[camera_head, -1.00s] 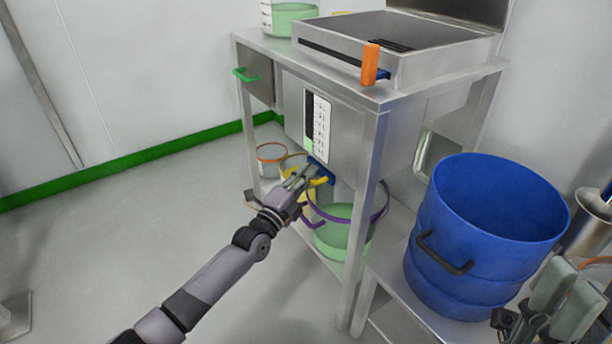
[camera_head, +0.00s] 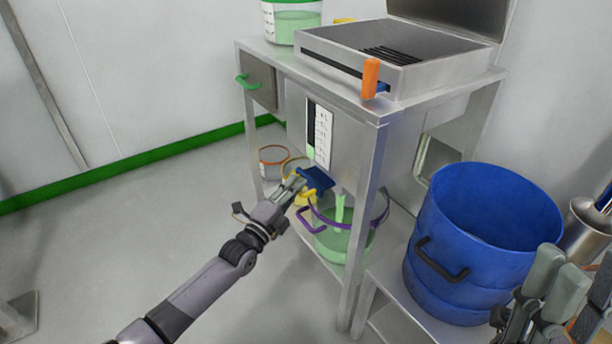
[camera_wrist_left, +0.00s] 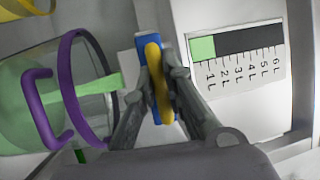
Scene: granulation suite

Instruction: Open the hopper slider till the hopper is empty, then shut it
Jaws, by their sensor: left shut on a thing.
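The hopper (camera_head: 345,130) is a steel box under the table top with a level window (camera_head: 311,130) and litre scale. In the left wrist view, green in the window (camera_wrist_left: 203,48) reaches about the 1 L mark. The blue slider plate (camera_head: 317,179) sticks out below the hopper. My left gripper (camera_wrist_left: 157,80) is shut on the slider's yellow-edged handle (camera_wrist_left: 154,60). A green stream (camera_head: 340,208) falls into the purple-rimmed bucket (camera_head: 318,226), which holds green material; it also shows in the left wrist view (camera_wrist_left: 92,86). My right gripper (camera_head: 550,295) is at the lower right, its jaw state unclear.
A blue drum (camera_head: 485,240) stands on a low steel surface at the right. Buckets with orange (camera_head: 274,160) and yellow rims stand beneath the table. An orange handle (camera_head: 370,78) and a green handle (camera_head: 247,82) project from the table unit.

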